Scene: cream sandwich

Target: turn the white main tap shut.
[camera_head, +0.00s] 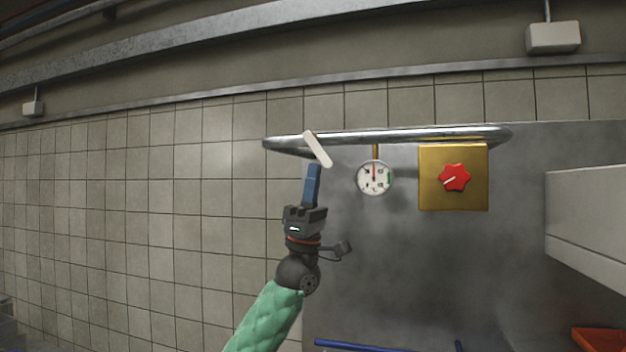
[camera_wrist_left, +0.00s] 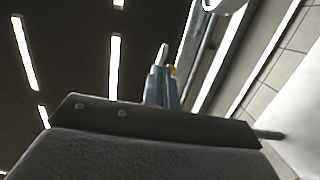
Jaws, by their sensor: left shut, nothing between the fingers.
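The white main tap (camera_head: 317,149) is a flat white lever on the left part of a shiny metal pipe (camera_head: 400,136). It slants, with its upper end to the left and its lower end to the right. My left gripper (camera_head: 314,168) has blue fingers pointing up, shut and empty, just below and left of the lever's lower end. I cannot tell whether they touch. In the left wrist view the shut blue fingers (camera_wrist_left: 162,72) show with a pale narrow piece (camera_wrist_left: 163,54) behind their tips, probably the lever. My right gripper is not in view.
A round dial gauge (camera_head: 375,178) hangs under the pipe, right of the lever. A gold box (camera_head: 453,200) with a red knob (camera_head: 455,178) is further right. A pale cabinet (camera_head: 590,220) juts out at the right. The tiled wall (camera_head: 150,220) at left is clear.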

